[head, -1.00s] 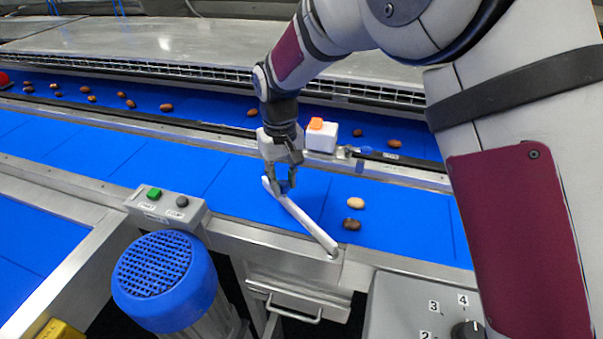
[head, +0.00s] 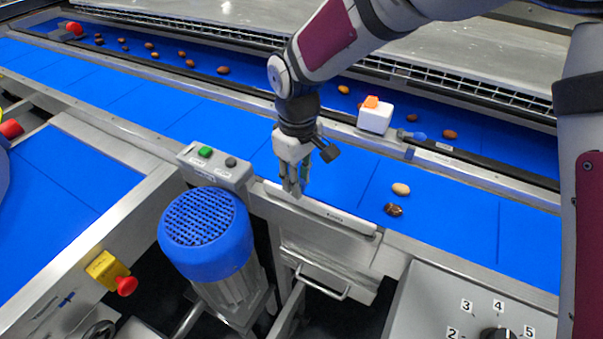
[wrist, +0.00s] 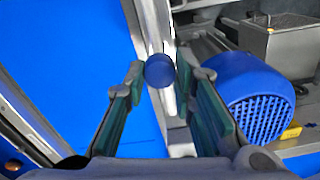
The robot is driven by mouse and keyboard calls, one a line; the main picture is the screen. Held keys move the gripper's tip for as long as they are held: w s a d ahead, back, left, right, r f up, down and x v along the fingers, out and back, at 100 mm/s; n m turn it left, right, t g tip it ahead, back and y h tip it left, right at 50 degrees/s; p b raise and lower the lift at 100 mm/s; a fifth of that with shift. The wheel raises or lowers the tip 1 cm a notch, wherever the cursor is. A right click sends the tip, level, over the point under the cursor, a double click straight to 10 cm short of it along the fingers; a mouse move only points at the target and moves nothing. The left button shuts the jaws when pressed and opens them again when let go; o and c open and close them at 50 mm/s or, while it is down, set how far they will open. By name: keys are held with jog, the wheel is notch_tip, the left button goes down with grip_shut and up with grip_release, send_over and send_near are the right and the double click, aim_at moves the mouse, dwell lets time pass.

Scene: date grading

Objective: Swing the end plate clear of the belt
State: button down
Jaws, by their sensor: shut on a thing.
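The end plate (head: 335,213) is a long pale bar lying along the near metal edge of the blue belt (head: 345,180), no longer across it. Its pivot end is at the right, and its free end is under my gripper (head: 296,188). In the wrist view my gripper (wrist: 158,78) is shut on the plate's round blue knob (wrist: 159,70), with a green-padded finger on either side. The plate (wrist: 156,25) runs away beyond the knob there. A tan date (head: 401,189) and a dark, shiny date (head: 393,209) lie on the belt, right of the gripper.
A blue motor (head: 206,232) and a button box (head: 216,166) stand close left of the gripper. A white block with an orange top (head: 375,116) sits on the divider behind. A drawer (head: 322,282) is below the plate; a numbered dial panel (head: 490,310) is at right.

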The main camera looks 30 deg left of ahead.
jog(key=shift+s+f, duration=0.1)
jog(key=shift+s, duration=0.1)
jog(key=c, duration=1.3)
grip_release()
jog(key=shift+c, duration=0.2)
jog(key=shift+w+r, duration=0.1)
jog(key=shift+r, duration=0.2)
notch_tip(320, 180, up, 12)
jog(key=shift+f, duration=0.25)
